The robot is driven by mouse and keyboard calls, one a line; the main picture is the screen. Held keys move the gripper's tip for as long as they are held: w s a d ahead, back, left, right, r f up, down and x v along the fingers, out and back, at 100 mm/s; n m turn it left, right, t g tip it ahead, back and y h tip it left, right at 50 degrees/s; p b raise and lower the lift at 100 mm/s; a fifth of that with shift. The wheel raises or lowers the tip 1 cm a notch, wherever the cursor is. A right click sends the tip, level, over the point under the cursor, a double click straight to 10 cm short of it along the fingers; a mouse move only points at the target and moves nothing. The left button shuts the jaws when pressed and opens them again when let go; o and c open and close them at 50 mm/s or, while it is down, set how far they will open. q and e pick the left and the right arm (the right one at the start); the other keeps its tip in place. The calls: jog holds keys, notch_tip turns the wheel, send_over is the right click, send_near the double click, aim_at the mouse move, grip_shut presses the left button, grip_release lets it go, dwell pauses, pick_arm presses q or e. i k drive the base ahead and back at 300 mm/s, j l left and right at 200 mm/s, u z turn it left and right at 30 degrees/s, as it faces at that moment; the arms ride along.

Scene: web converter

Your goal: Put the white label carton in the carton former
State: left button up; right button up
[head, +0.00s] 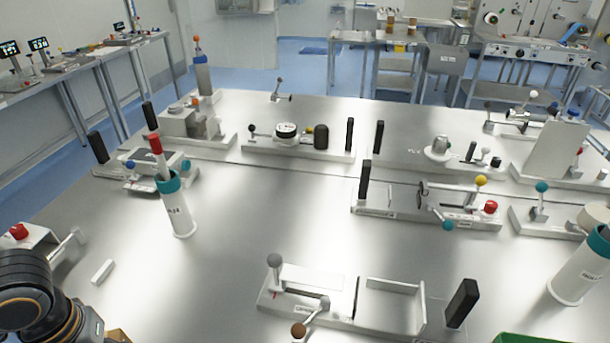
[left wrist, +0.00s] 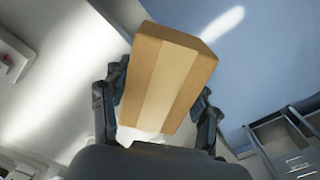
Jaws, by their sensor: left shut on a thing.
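My left gripper (left wrist: 160,112) is shut on a brown carton (left wrist: 185,75) with a paler tape strip along it. A small white patch shows at its lower end, between the fingers; I cannot tell whether it is a label. In the head view, only a brown corner of the carton (head: 117,336) shows at the bottom left, beside my left arm. The gripper fingers are hidden there. A white fixture with an open walled bay (head: 392,300), levers and a small unclear label stands at the front centre of the table; it looks like the carton former. The bay looks empty. My right gripper is not in view.
A white block (head: 103,271) lies at the table's left. A white cylinder with a teal rim (head: 180,215) holds a red-topped tool. A black upright handle (head: 462,303) stands right of the fixture. More lever fixtures line the back. Bare table lies between the cylinder and front fixture.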

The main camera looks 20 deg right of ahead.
aim_at(386, 311)
jog(key=z, duration=1.95)
